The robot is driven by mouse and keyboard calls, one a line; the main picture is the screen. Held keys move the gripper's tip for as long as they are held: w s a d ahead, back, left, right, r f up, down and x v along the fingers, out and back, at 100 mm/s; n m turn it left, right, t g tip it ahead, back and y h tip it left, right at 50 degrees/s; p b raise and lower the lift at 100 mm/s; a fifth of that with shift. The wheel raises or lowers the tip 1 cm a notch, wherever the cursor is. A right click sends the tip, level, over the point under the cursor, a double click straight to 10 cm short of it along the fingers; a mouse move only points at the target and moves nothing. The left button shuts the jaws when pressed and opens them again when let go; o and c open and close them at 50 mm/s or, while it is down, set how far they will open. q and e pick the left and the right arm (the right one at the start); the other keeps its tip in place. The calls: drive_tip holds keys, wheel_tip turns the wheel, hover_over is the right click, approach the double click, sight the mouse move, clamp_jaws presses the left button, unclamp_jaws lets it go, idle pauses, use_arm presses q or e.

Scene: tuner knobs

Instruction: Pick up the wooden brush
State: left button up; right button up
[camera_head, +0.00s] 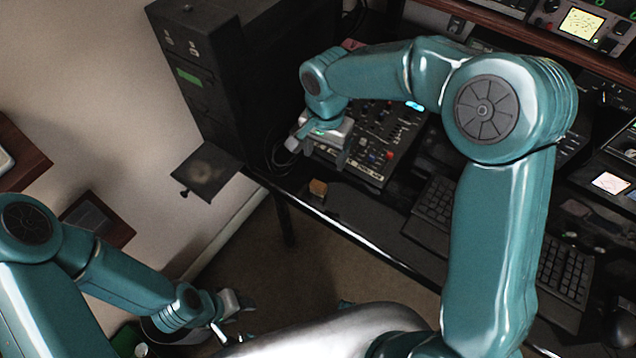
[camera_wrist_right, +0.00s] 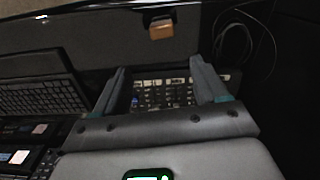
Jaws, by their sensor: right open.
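A small tan-brown wooden block, which looks like the wooden brush (camera_head: 318,188), sits near the front edge of the dark desk (camera_head: 352,208). Bristles cannot be made out. The brush also shows near the top of the right wrist view (camera_wrist_right: 161,28), beyond the fingertips. My right gripper (camera_head: 322,154) is open and empty above the front of the mixer, a little behind the brush and apart from it. In the wrist view its two fingers (camera_wrist_right: 158,72) frame the mixer's knobs. My left gripper (camera_head: 234,318) hangs low at the lower left, away from the desk; its jaw opening is unclear.
The knobbed mixer (camera_head: 378,150) lies under my right gripper. A keyboard (camera_head: 434,205) is right of the brush. A black cabinet (camera_head: 215,75) stands at the left, with loose cables (camera_wrist_right: 250,35) nearby. Open floor lies before the desk edge.

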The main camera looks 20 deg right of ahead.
wheel_tip(320, 180, down, 5)
drive_tip(key=shift+a+f, duration=0.1)
drive_tip(key=shift+f, duration=0.05)
drive_tip(key=shift+s+f, duration=0.1)
drive_tip(key=shift+f, duration=0.4)
drive_tip(key=f, duration=0.3)
drive_tip(key=f+p, duration=0.1)
drive_tip(key=f, duration=0.1)
drive_tip(key=shift+a, duration=0.3)
drive_tip(key=c, duration=1.1)
drive_tip(key=shift+o, duration=0.2)
drive_tip(key=shift+r, duration=0.1)
wheel_tip(320, 180, up, 20)
